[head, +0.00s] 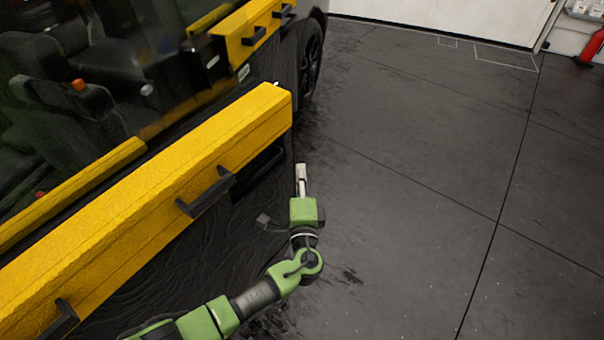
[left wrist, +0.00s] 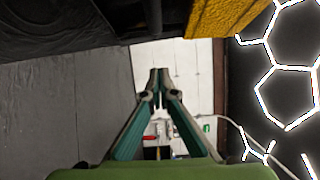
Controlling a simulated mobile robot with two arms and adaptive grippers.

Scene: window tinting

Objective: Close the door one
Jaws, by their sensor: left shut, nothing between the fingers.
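A yellow car door (head: 150,185) with a black handle (head: 205,193) stands out from the car body in the head view, with a dark gap along its inner side. I cannot tell whether this is door one. My left gripper (head: 301,170) is shut and empty, a little to the right of the door's free end and apart from it. In the left wrist view the fingertips (left wrist: 158,78) are together, and a yellow panel (left wrist: 222,16) shows at the upper right. My right gripper is in neither view.
Another yellow panel (head: 250,28) with a handle and a black wheel (head: 311,58) lie farther along the car. The dark floor (head: 420,180) to the right is clear. A white wall (head: 450,18) and a red extinguisher (head: 590,47) are at the back.

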